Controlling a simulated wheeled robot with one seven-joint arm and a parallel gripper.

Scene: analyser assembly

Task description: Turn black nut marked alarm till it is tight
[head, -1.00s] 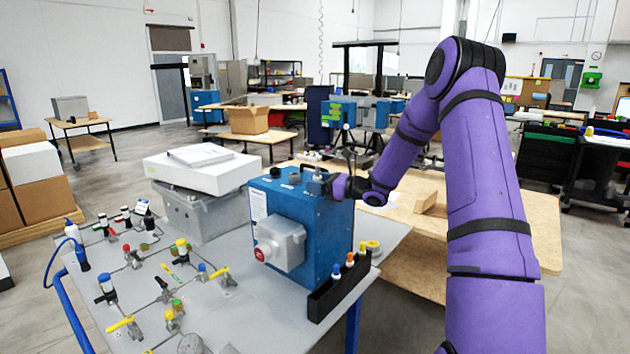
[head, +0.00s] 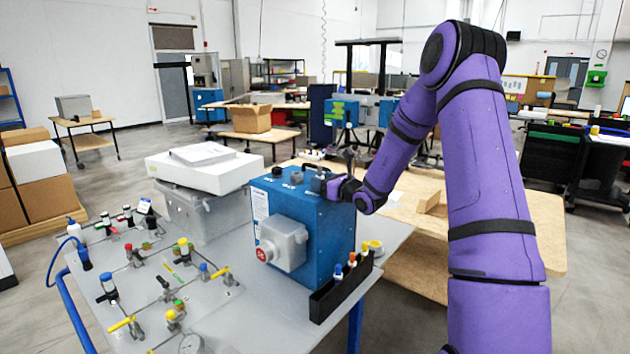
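The blue analyser box (head: 331,237) stands on the grey table, with a grey housing and a red round label on its front. Its top carries small dark and grey fittings (head: 277,171). The black nut marked alarm cannot be told apart from these at this size, and no marking is readable. My gripper (head: 322,185) is at the top right rear of the box, small and partly hidden by my wrist. I cannot tell whether its fingers are open or shut, or whether they touch a fitting.
A black rack (head: 341,287) with several coloured-cap bottles stands right of the box, beside a yellow roll (head: 375,246). Valves and tubing (head: 167,285) cover the table's left. A wooden bench (head: 480,235) lies behind my arm.

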